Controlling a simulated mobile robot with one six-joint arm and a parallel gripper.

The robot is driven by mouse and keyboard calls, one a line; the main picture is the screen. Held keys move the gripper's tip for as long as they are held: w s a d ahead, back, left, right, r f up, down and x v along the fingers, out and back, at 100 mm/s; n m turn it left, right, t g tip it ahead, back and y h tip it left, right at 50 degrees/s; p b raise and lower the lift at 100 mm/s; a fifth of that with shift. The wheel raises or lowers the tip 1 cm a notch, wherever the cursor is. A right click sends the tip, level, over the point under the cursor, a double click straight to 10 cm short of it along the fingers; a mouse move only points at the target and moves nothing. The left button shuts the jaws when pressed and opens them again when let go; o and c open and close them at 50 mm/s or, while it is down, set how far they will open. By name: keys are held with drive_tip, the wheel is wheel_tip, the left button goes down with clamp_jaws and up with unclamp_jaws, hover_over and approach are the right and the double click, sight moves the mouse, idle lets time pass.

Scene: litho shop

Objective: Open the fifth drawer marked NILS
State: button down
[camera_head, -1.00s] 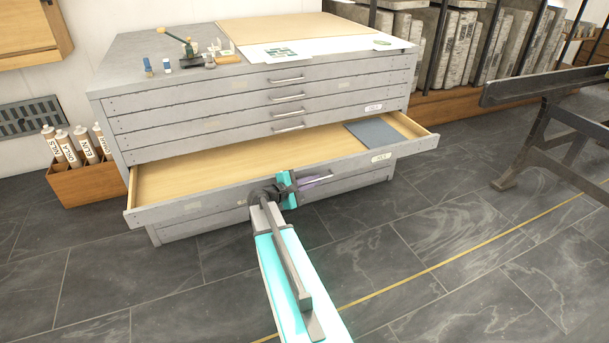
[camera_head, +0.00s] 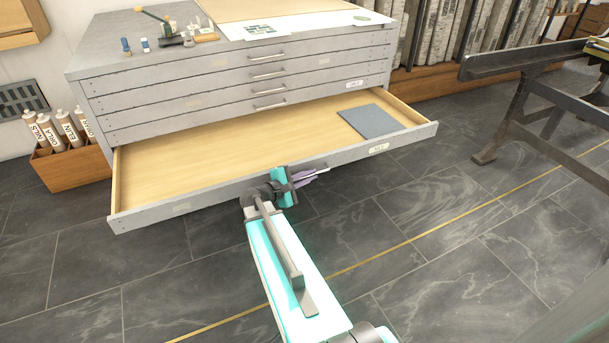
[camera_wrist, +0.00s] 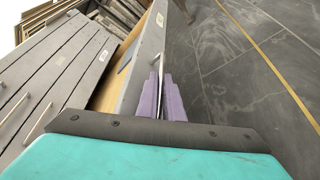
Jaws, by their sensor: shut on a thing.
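The grey flat-file cabinet (camera_head: 98,88) stands against the wall. One of its lower drawers (camera_head: 230,195) is pulled well out, showing a pale wooden inside. A label (camera_head: 378,149) sits on the right of the drawer's front, but its text is too small to read surely. A flat blue-grey sheet or folder (camera_head: 368,121) lies at the right inside the drawer. My gripper (camera_head: 312,176) is at the middle of the drawer front. In the wrist view its purple fingers (camera_wrist: 161,98) are shut on the drawer's bar handle (camera_wrist: 161,72).
Several drawers above are shut, each with a bar handle. Small tools (camera_head: 178,40) and papers lie on the cabinet top. A wooden box of labelled paper tubes (camera_head: 75,167) stands at left. A dark metal-legged bench (camera_head: 520,95) stands at right. The slate floor in front is clear.

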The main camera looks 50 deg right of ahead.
drive_tip(key=shift+s+d+r, duration=0.1)
drive_tip(key=shift+s+d, duration=0.1)
drive_tip(key=shift+s, duration=0.05)
drive_tip(key=c, duration=2.2)
unclamp_jaws()
drive_tip(key=shift+w+a, duration=0.1)
drive_tip(key=shift+a, duration=0.15)
drive_tip(key=shift+p+v, duration=1.8)
drive_tip(key=shift+v, duration=4.95)
drive_tip(key=shift+w, duration=0.1)
